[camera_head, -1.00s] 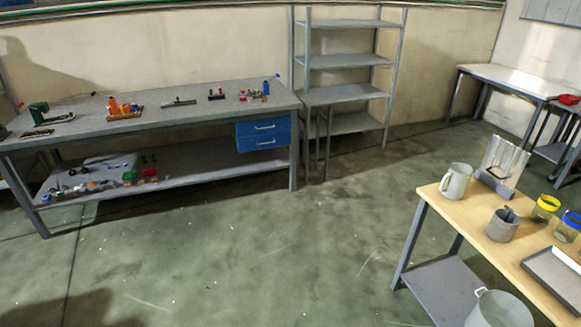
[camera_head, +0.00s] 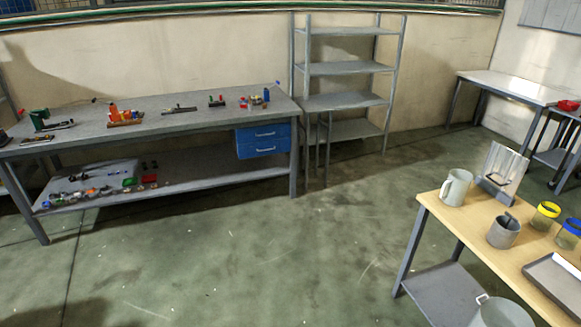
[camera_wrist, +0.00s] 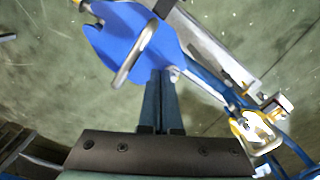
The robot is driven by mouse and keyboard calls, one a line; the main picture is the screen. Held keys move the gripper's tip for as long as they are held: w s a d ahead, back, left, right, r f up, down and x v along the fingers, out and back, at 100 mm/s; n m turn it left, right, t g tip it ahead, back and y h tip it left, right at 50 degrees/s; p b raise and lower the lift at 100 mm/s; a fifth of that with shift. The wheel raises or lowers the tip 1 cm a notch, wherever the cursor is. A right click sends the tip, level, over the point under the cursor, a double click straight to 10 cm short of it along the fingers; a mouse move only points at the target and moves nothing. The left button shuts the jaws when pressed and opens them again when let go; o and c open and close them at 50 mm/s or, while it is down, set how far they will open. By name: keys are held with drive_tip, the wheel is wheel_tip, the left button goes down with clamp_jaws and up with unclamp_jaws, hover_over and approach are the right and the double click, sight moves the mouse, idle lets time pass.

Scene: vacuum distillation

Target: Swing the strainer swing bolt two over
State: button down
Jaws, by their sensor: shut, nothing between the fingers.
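In the wrist view a blue piece (camera_wrist: 122,32), which looks like part of the strainer, lies just beyond my gripper. A bare metal rod (camera_wrist: 134,58) with a rounded end lies across it and may be a swing bolt; I cannot tell which one. My gripper (camera_wrist: 159,74) is shut and empty, its dark fingers close to the blue piece's lower edge. I cannot tell whether they touch. Neither my gripper nor the strainer shows in the head view.
Blue pipes or rails (camera_wrist: 215,82) and a yellow-and-white fitting (camera_wrist: 252,128) are to the right in the wrist view. In the head view a workbench (camera_head: 205,125), a wooden-topped table (camera_head: 470,222) and a metal shelf (camera_head: 343,101) surround open green floor (camera_head: 250,255).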

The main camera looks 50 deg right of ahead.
idle(0.4)
drive_tip(key=shift+f+b, duration=0.85)
drive_tip(key=shift+f, duration=0.2)
wheel_tip(320, 180, up, 9)
drive_tip(key=p, duration=0.9)
drive_tip(key=shift+w+a+r, duration=0.15)
drive_tip(key=shift+w+a, duration=0.1)
drive_tip(key=shift+a, duration=0.2)
